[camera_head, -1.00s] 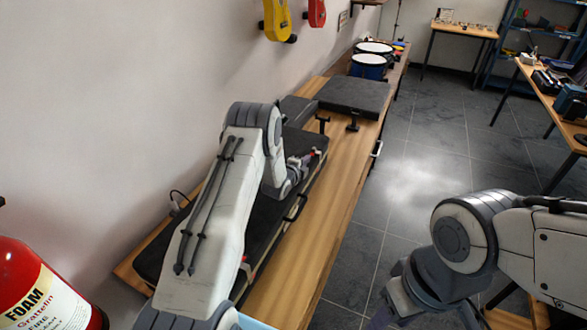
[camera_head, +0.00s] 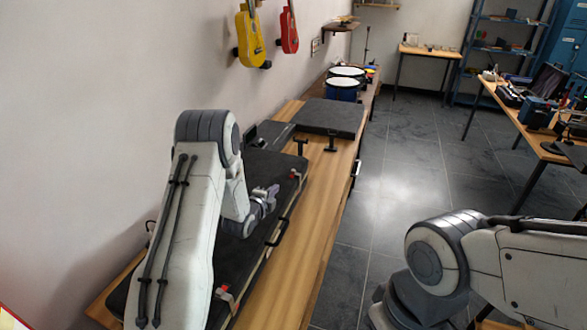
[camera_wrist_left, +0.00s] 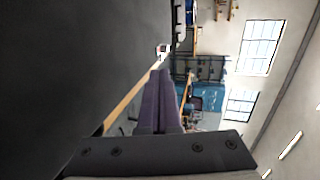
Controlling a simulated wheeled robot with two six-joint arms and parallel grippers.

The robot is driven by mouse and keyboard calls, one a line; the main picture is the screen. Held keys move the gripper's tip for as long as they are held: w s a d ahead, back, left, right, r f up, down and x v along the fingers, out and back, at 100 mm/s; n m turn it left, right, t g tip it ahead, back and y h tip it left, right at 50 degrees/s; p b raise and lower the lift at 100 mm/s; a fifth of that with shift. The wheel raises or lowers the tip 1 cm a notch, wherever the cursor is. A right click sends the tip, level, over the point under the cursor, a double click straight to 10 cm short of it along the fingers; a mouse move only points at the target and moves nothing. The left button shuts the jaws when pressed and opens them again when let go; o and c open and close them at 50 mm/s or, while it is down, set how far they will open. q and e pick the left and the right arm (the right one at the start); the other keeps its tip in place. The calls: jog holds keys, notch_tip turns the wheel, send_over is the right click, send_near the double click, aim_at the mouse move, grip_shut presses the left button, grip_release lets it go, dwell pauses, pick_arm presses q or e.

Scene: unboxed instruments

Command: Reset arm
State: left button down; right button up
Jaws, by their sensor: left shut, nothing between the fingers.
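My left gripper (camera_head: 272,192) is shut and empty above the long black case (camera_head: 283,166) on the wooden bench. Its arm comes in from the lower left over the case. In the left wrist view its two purple fingers (camera_wrist_left: 160,85) are together, with nothing between them. My right arm is at the lower right over the floor; its gripper is out of view.
The bench (camera_head: 310,230) runs along the left wall, with a black flat case (camera_head: 330,117) and drums (camera_head: 343,87) farther back. Yellow (camera_head: 250,35) and red (camera_head: 289,28) ukuleles hang on the wall. The grey floor (camera_head: 410,170) is clear between the bench and the right table (camera_head: 515,110).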

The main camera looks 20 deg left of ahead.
pick_arm(q)
jog(key=shift+d+r, duration=0.1)
jog(key=s+d+r+n+g, duration=0.2)
jog(key=s+d+r, duration=0.15)
jog(key=d, duration=0.25)
jog(key=s+d+r+n+g+h, duration=0.1)
jog(key=s+d+r+n+g, duration=0.15)
jog(key=s+d, duration=0.35)
jog(key=s+d+r+n+g, duration=0.1)
jog(key=s+d+r+g, duration=0.15)
jog(key=d, duration=0.45)
jog(key=s+d+r+n+g, duration=0.1)
jog(key=s+n+g, duration=0.1)
jog(key=s, duration=0.8)
jog(key=s+d+r+n+g, duration=0.1)
jog(key=s+r+g, duration=0.1)
jog(key=s, duration=0.9)
jog(key=s+d+r+n+g, duration=0.1)
jog(key=s+r+n+g, duration=0.1)
jog(key=s, duration=0.9)
jog(key=shift+d+r+n+g+y, duration=0.25)
jog(key=shift+d+n+g+y, duration=0.1)
jog(key=shift+g, duration=0.45)
